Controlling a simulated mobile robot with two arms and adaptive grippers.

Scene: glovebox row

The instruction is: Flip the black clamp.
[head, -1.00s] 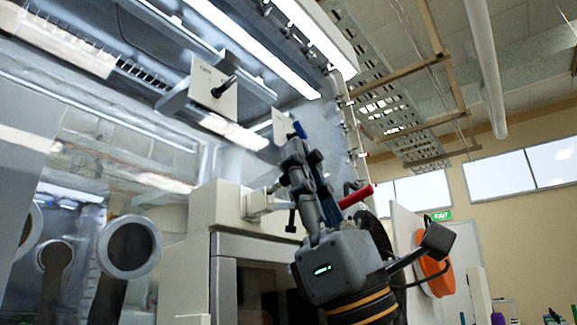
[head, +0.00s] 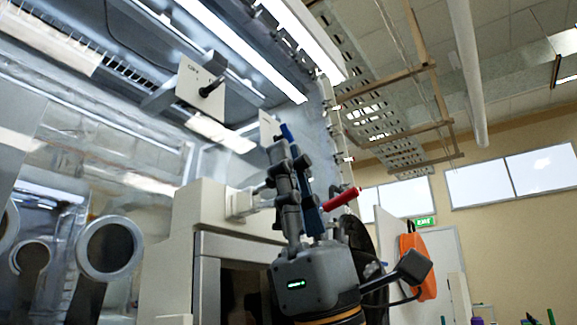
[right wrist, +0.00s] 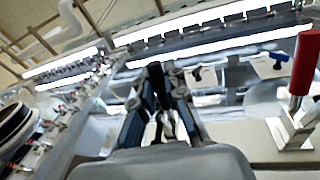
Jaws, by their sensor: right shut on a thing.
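My right gripper (head: 284,168) points upward at the middle of the head view, beside the cream housing. In the right wrist view its blue-grey fingers (right wrist: 163,108) are closed around a narrow black upright piece, which looks like the black clamp (right wrist: 156,84). The clamp's base and most of its body are hidden by the fingers. In the head view I cannot separate the clamp clearly from the dark fingers. My left gripper is not in view.
A white plate with a black knob (head: 200,82) hangs at upper left. Round glove ports (head: 110,248) are at left.

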